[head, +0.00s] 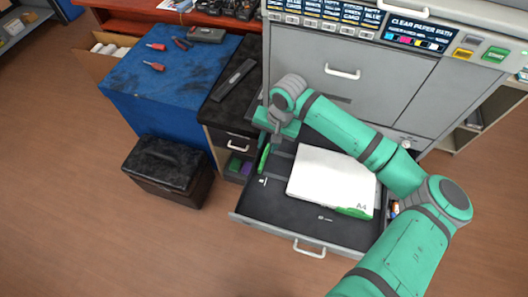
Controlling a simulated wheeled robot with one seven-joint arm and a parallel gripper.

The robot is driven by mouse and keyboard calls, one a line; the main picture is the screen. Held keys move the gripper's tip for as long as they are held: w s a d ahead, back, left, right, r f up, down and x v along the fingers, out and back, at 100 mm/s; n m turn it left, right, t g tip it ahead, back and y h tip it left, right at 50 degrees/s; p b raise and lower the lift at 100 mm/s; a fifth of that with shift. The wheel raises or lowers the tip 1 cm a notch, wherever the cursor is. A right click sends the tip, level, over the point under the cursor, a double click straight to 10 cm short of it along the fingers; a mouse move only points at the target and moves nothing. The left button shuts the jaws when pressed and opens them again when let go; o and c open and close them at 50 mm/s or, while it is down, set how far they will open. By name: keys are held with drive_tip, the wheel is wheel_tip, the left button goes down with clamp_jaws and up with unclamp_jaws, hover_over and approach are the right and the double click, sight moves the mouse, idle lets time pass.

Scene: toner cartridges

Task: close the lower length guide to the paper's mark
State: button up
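The lower drawer (270,223) of the grey machine is pulled out, with a dark tray floor. A white paper stack (320,180) marked A4 lies in it, with green on its near right corner.
The machine's closed upper drawer (342,73) is behind my arm. A blue-covered bench (170,85) with red-handled tools is at left, beside a small dark cabinet (232,140). A black box (168,165) stands on the wooden floor. The floor at front left is clear.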

hover_over(265, 159)
drive_tip(key=f, duration=0.6)
drive_tip(key=shift+s+f, duration=0.25)
drive_tip(key=shift+a, duration=0.1)
drive_tip(key=shift+c, duration=0.6)
drive_tip(key=shift+w, duration=0.1)
clamp_jaws()
idle(0.4)
